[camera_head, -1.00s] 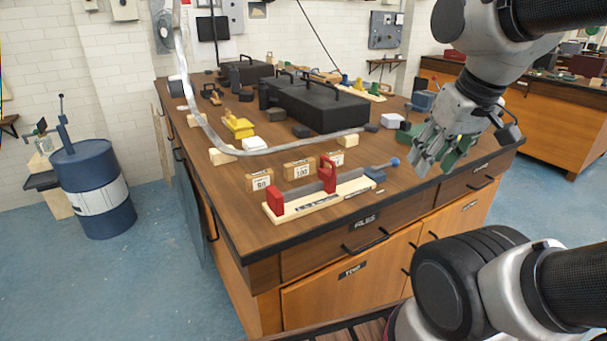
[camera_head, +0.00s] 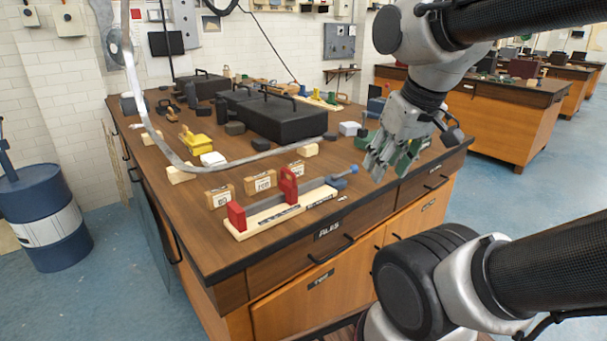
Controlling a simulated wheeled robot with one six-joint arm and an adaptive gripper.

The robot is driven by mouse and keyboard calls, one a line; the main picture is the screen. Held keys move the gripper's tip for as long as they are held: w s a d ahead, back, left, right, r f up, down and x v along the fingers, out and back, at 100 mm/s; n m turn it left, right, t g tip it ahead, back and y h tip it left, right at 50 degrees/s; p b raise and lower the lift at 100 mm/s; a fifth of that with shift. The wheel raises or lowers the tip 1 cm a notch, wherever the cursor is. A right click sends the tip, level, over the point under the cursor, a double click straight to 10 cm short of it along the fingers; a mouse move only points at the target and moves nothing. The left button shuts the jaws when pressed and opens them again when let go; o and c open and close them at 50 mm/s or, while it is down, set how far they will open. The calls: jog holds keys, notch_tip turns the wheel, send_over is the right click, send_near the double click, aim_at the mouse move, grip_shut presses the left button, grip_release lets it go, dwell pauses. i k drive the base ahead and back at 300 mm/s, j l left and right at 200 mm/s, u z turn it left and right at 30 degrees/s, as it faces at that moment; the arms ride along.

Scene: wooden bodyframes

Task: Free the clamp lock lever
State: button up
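A bar clamp lies on a pale wooden base (camera_head: 262,222) near the bench's front edge. It has a red end block (camera_head: 236,216), a second red upright piece (camera_head: 289,186) and a grey bar (camera_head: 312,186). At its right end is a blue part (camera_head: 337,182) with a small lever ending in a blue knob (camera_head: 355,169). I cannot tell which part is the lock lever. My gripper (camera_head: 385,173) hangs just right of the blue knob in the picture, fingers down and apart, with nothing visibly held. Its exact height above the bench is unclear.
Small labelled wooden blocks (camera_head: 261,182) stand behind the clamp. Black cases (camera_head: 285,118), a yellow tool (camera_head: 197,140) and a green object (camera_head: 408,160) behind my gripper are close by. A blue barrel (camera_head: 45,215) stands left.

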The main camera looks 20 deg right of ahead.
aim_at(354, 169)
jog(key=i+l, duration=0.2)
jog(key=l, duration=0.15)
jog(key=i+l+u, duration=0.1)
jog(key=l, duration=0.25)
jog(key=i+l, duration=0.2)
jog(key=l, duration=0.15)
